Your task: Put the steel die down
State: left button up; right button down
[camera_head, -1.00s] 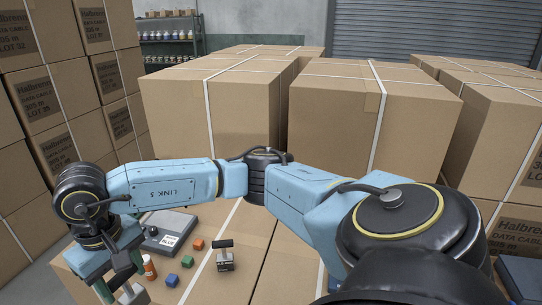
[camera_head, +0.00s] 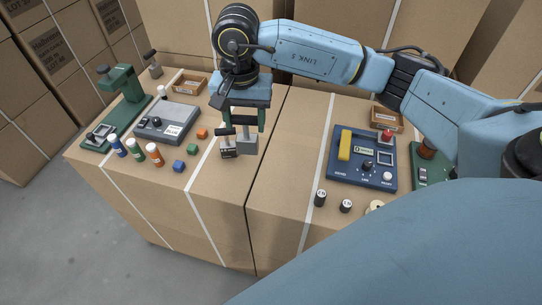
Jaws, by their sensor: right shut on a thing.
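My right gripper (camera_head: 245,122) points down over the left carton top. It is shut on the steel die (camera_head: 248,143), a small grey block whose lower part shows below the fingers. The die is just right of a hand stamp (camera_head: 228,149) with a black handle, close beside or behind it. I cannot tell whether the die touches the carton top or the stamp. My left gripper is not in view.
Left are a green press (camera_head: 123,98), a grey device (camera_head: 168,124), several small bottles (camera_head: 135,148) and coloured cubes (camera_head: 192,149). A blue control box (camera_head: 361,161) and black spools (camera_head: 320,197) stand right. The carton's front right (camera_head: 210,200) is clear.

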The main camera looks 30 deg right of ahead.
jog(key=m, duration=0.2)
jog(key=shift+w+d+f+m, duration=0.15)
jog(key=shift+w+d+m, duration=0.1)
jog(key=shift+d+m, duration=0.15)
jog(key=w+d+f+m+b, duration=0.1)
jog(key=w+d+f+m, duration=0.15)
jog(key=m, duration=1.05)
jog(key=w+d+f+m, duration=0.1)
jog(key=d+m, duration=0.3)
jog(key=m, duration=0.9)
notch_tip(320, 180, down, 10)
jog(key=shift+s+d+b, duration=0.15)
jog(key=shift+s+b, duration=0.05)
jog(key=shift+b, duration=0.1)
jog(key=shift+r, duration=0.1)
jog(key=c, duration=0.6)
grip_release()
jog(key=shift+s, duration=0.1)
